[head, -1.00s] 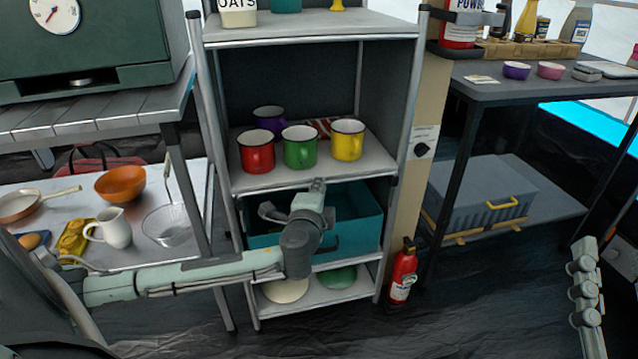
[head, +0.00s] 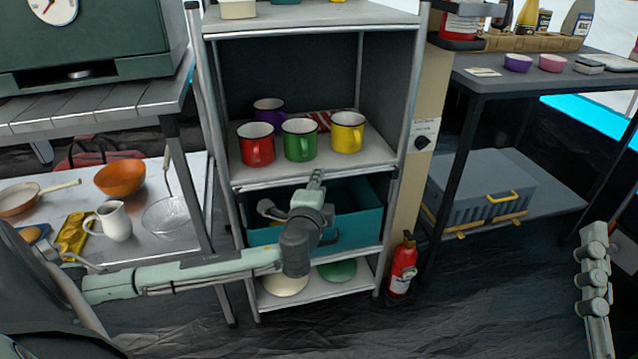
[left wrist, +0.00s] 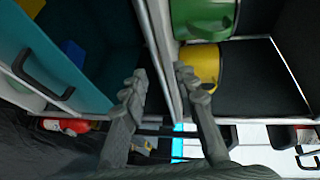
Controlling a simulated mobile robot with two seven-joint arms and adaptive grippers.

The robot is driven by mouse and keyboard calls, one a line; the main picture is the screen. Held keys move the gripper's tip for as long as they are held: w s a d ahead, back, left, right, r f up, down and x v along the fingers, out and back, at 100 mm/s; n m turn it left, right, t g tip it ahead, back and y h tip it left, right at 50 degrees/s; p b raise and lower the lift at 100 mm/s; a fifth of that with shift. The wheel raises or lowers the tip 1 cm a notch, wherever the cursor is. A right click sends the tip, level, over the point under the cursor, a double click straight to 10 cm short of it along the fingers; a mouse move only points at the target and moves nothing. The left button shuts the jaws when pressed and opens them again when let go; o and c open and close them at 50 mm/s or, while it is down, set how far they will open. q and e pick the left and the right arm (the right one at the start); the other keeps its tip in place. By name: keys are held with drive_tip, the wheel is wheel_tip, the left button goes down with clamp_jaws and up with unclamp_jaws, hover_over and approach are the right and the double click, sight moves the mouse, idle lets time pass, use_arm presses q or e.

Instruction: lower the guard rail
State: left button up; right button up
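The guard rail (head: 262,182) appears as a thin metal bar along the front edge of the mug shelf, below the level of the mugs. I cannot clearly separate it from the shelf edge. My left gripper (head: 317,176) points at the middle of this edge from the front. In the left wrist view my left gripper (left wrist: 160,80) has its two fingers apart, with the metal edge or rail (left wrist: 158,45) running between them. I cannot tell whether they touch it. My right gripper (head: 592,265) is at the far right, seen edge-on, away from the shelves.
Red (head: 256,150), green (head: 299,146), yellow (head: 347,138) and purple (head: 268,108) mugs stand on the shelf. A teal bin (head: 355,225) sits below. A fire extinguisher (head: 402,268) stands right of the rack. A steel table (head: 150,190) is at left.

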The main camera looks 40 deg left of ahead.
use_arm(q)
drive_tip(key=v, duration=1.1)
drive_tip(key=shift+s, duration=0.2)
drive_tip(key=shift+d, duration=0.1)
